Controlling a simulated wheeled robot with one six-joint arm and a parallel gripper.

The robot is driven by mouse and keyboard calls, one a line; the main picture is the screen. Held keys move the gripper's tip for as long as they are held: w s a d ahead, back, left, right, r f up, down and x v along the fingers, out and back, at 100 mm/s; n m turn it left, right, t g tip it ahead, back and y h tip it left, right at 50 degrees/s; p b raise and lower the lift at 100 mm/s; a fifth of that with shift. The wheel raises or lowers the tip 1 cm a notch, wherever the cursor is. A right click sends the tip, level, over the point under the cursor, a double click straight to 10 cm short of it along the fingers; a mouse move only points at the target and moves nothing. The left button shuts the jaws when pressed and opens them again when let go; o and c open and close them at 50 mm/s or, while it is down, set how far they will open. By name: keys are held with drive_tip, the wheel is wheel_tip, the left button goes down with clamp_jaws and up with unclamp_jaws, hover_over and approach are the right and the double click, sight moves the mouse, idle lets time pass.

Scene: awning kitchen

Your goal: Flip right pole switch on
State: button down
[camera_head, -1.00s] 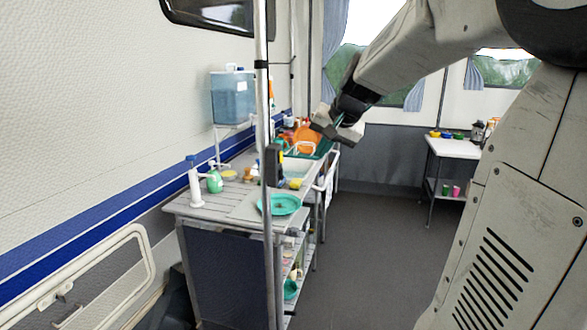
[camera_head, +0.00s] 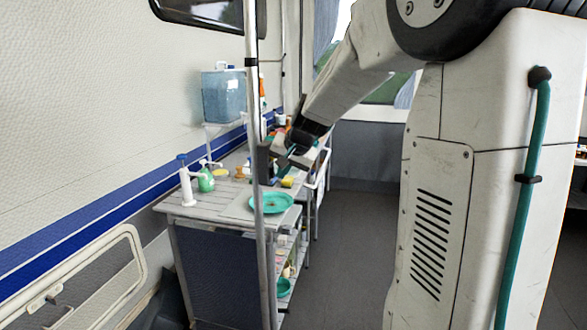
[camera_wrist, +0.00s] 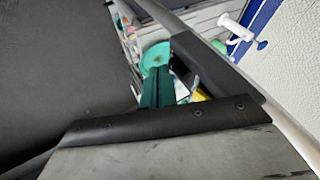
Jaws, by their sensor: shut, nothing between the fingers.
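A dark box-shaped switch (camera_head: 263,164) is mounted on the thin upright pole (camera_head: 257,215) in the head view. In the wrist view the dark box (camera_wrist: 205,66) runs along the slanted pole (camera_wrist: 285,128). My gripper (camera_head: 287,157) is at the height of the box, just right of it in the picture. It is shut and empty. In the wrist view the green fingers of my gripper (camera_wrist: 172,75) end close beside the box. I cannot tell whether they touch it. The switch's own lever and its position are not clear.
Behind the pole stands a grey slatted counter (camera_head: 195,205) with a teal plate (camera_head: 271,202), a green bottle (camera_head: 206,181) and a white dispenser (camera_head: 186,185). A blue water container (camera_head: 223,95) sits on a raised shelf. The floor (camera_head: 345,260) right of the counter is clear.

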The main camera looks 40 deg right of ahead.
drive_tip(key=shift+w+a, duration=0.15)
drive_tip(key=shift+w+a+f, duration=0.1)
drive_tip(key=shift+w+f, duration=0.05)
idle(0.4)
drive_tip(key=shift+r, duration=0.9)
